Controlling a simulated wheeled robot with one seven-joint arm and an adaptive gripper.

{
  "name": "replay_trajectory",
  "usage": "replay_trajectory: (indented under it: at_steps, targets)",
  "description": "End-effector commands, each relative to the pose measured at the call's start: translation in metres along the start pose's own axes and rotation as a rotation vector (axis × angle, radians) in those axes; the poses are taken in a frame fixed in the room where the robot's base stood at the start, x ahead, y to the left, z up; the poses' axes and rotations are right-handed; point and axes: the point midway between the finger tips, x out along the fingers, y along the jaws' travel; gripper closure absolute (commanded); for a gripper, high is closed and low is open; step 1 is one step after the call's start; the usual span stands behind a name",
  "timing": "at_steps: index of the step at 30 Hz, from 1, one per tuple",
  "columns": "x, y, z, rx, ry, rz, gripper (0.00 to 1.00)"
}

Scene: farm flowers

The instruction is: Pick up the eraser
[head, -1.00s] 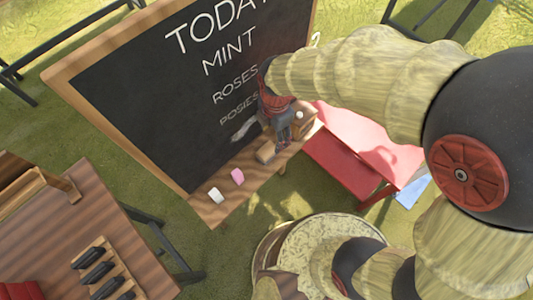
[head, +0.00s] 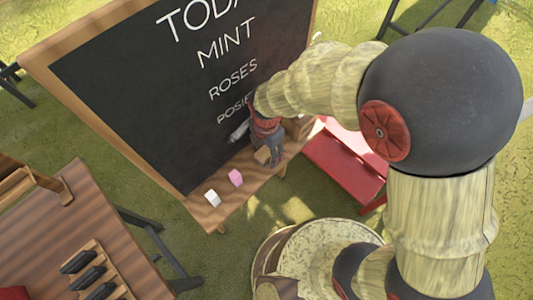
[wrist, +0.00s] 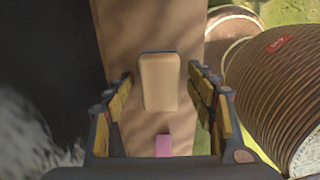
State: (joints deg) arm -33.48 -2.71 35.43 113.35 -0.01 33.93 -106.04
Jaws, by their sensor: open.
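The eraser (wrist: 160,82) is a tan wooden-looking block in the wrist view, on the wooden ledge (wrist: 128,35) of the chalkboard. It lies between the two fingers of my gripper (wrist: 160,94), with a gap on each side. In the head view the eraser (head: 263,155) shows as a small brown block at the end of my gripper (head: 268,151), above the ledge (head: 228,202). My gripper is open. Its fingers point down toward the ledge, and the eraser is partly hidden by them in the head view.
A pink chalk (head: 236,178) and a white chalk (head: 212,198) lie on the ledge. The chalkboard (head: 150,90) rises behind it. A red bench (head: 345,170) stands to the right. A ribbed brown pot (wrist: 280,95) is close at right in the wrist view.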

Motion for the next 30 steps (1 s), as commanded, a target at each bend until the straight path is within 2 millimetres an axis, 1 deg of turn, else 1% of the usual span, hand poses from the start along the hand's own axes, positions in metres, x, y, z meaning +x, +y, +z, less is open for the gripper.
replay_trajectory:
  at_steps: [3, 27, 28, 30]
  targets:
    - [-0.0014, 0.0003, 0.0001, 0.000, 0.000, 0.001, 0.44]
    - [-0.0014, 0.0001, 0.0001, 0.000, 0.000, 0.000, 0.89]
    - [-0.0014, 0.0001, 0.0001, 0.000, 0.000, 0.000, 0.91]
    - [-0.0015, 0.0002, 0.0001, 0.000, 0.000, 0.000, 0.91]
